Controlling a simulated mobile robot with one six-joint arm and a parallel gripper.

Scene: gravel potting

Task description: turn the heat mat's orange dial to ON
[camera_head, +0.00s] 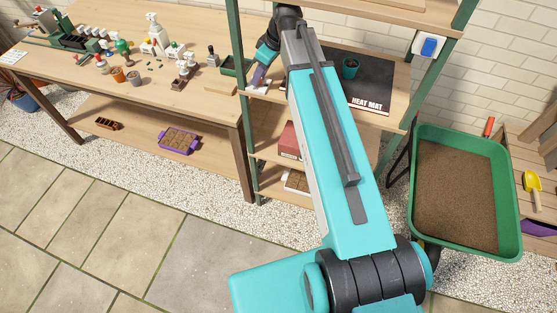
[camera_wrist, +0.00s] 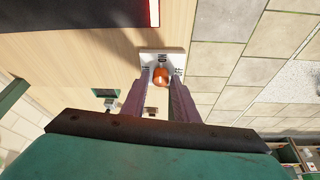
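The orange dial (camera_wrist: 161,77) sits on a small white control box (camera_wrist: 150,57) at the edge of the wooden shelf. Small dark markings surround the dial, too small to read. In the wrist view my gripper (camera_wrist: 160,85) is open, with its two purple-grey fingers on either side of the dial and pointing at it. I cannot tell whether they touch it. In the head view my gripper (camera_head: 262,72) reaches down over the white box (camera_head: 258,86); the dial is hidden there. The black heat mat (camera_head: 376,88) lies to the right on the shelf.
A green shelf post (camera_head: 243,100) is just left of my gripper. A green tray (camera_head: 235,66) and bench items lie further left. A white and blue wall switch (camera_head: 428,46) is at the right. A soil tub (camera_head: 510,215) stands right.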

